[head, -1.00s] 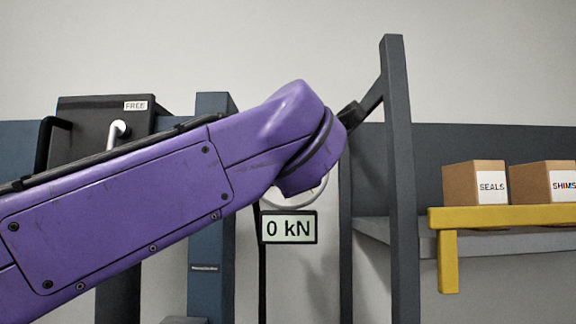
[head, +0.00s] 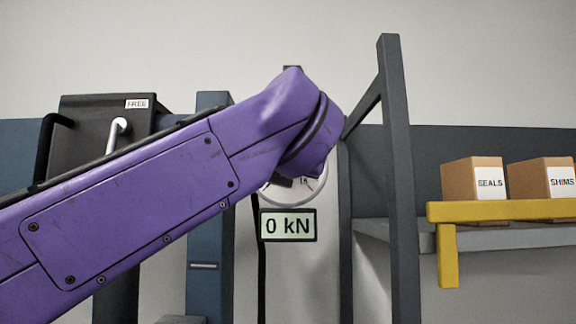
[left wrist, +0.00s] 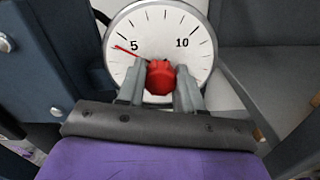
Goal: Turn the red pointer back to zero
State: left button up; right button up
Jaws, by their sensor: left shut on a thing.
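The white dial (left wrist: 185,25) fills the top of the left wrist view, with 5 and 10 printed on it. The red pointer (left wrist: 129,52) runs from the hub up and left, its tip near the rim on the left, below the 5. My left gripper (left wrist: 160,76) is shut on the red knob (left wrist: 160,80) at the dial's centre, one finger on each side. My right gripper is in neither view.
A display (head: 288,226) under the dial reads 0 kN. A dark box (head: 85,130) marked FREE, with a light lever, stands left. A grey upright post (head: 398,190) stands right of the dial.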

pick_arm(q)
jog(key=n, duration=0.2)
jog(key=n+b, duration=0.1)
jog(key=n, duration=0.1)
jog(key=shift+a+r+n, duration=0.15)
jog(key=shift+n, duration=0.15)
jog(key=n, duration=0.3)
jog(key=shift+n+b, duration=0.3)
jog(key=shift+b, duration=0.1)
jog(key=n, duration=0.3)
jog(key=shift+n+b, duration=0.6)
jog(key=shift+n, duration=1.5)
jog(key=shift+a, duration=0.1)
jog(key=shift+r, duration=0.1)
jog(key=o, duration=0.8)
jog(key=shift+c, duration=0.2)
jog(key=shift+o, duration=1.4)
jog(key=shift+w+f, duration=0.15)
jog(key=shift+f, duration=0.05)
